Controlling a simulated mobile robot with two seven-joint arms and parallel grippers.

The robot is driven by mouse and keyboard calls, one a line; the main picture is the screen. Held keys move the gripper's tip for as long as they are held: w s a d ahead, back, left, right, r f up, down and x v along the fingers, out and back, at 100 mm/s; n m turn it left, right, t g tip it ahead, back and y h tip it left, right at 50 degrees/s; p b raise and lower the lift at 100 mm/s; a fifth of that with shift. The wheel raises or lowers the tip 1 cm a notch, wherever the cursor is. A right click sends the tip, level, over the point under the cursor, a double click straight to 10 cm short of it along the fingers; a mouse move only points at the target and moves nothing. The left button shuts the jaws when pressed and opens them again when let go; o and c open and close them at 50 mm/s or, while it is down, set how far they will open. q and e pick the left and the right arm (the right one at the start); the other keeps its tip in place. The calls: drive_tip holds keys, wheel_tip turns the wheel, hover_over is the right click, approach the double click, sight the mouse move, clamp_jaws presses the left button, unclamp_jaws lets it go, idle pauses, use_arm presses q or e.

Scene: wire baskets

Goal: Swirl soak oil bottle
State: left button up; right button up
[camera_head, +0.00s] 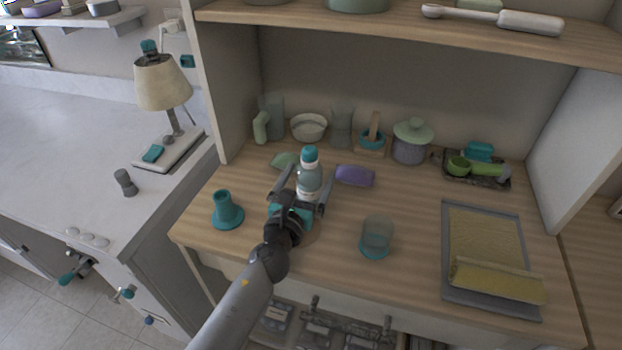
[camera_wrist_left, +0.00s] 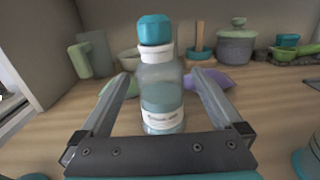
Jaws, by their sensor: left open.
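The oil bottle (camera_head: 309,178) is clear with pale liquid, a white label and a teal cap. It stands upright on the wooden counter (camera_head: 410,240). My left gripper (camera_head: 303,190) is open, with its fingers reaching forward on either side of the bottle. In the left wrist view the bottle (camera_wrist_left: 160,85) stands between the two open fingers (camera_wrist_left: 158,95), with a gap visible on each side. The bottle's base is partly hidden by the gripper in the head view. My right gripper is not in view.
A purple item (camera_head: 354,176) lies right of the bottle. A teal stand (camera_head: 227,210) is on the left, and a clear cup (camera_head: 376,237) is at front right. A grey tray with a yellow cloth (camera_head: 497,280) lies further right. Bowls and jars line the back.

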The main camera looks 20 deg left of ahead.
sight(307, 158)
use_arm(q)
drive_tip(key=shift+c, duration=0.4)
idle(0.6)
drive_tip(key=c, duration=1.4)
drive_tip(key=shift+r+p, duration=0.8)
drive_tip(key=shift+r, duration=0.05)
drive_tip(key=shift+c, duration=0.2)
drive_tip(key=shift+r+p, duration=1.95)
drive_tip(key=shift+r, duration=0.05)
drive_tip(key=shift+r+p, duration=2)
drive_tip(key=shift+p, duration=0.05)
